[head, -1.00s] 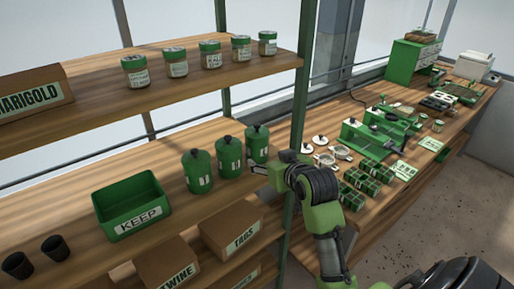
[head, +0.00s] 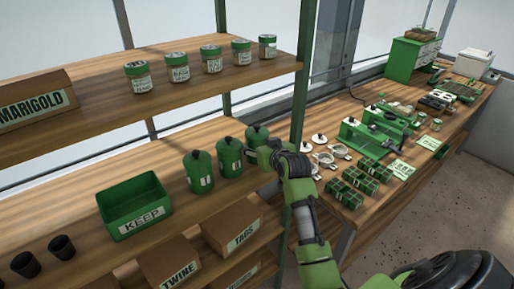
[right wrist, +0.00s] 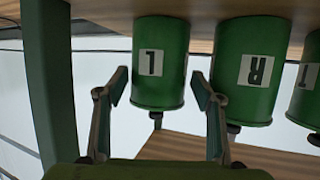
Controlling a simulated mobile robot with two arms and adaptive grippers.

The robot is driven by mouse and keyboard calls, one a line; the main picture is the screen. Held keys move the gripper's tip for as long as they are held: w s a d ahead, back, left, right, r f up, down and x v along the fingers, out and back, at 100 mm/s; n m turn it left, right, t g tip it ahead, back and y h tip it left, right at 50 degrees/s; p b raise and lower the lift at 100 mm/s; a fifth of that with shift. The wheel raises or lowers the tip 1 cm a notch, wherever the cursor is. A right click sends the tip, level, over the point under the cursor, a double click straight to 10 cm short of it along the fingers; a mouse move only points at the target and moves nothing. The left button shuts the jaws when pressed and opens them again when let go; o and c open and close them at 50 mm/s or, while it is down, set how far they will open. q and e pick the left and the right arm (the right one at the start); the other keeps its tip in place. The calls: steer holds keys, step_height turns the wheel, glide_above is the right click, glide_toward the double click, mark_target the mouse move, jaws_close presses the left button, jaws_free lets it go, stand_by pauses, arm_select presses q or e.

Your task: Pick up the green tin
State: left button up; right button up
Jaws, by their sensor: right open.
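Three green tins with dark knobs stand in a row on the middle shelf in the head view: a left one (head: 199,172), a middle one (head: 230,157) and a right one (head: 256,133). My right gripper (head: 264,154) is at the right tin and partly covers it. In the right wrist view, which is upside down, the open fingers (right wrist: 160,74) point at the end tin (right wrist: 160,50), one to each side of it. Contact cannot be told. The neighbouring tin (right wrist: 250,70) is close beside one finger. My left gripper is not in view.
A green shelf post (head: 300,120) stands just right of the tins. A green KEEP bin (head: 135,232) is to their left, with TWINE (head: 170,262) and TAGS (head: 232,228) boxes below. Jars (head: 211,60) line the shelf above. A workbench (head: 335,200) with seeding gear lies right.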

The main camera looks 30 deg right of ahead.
steer(key=shift+p+x, duration=0.4)
steer(key=shift+x, duration=1.4)
steer(key=c, duration=1.1)
steer(key=shift+d+r, duration=0.1)
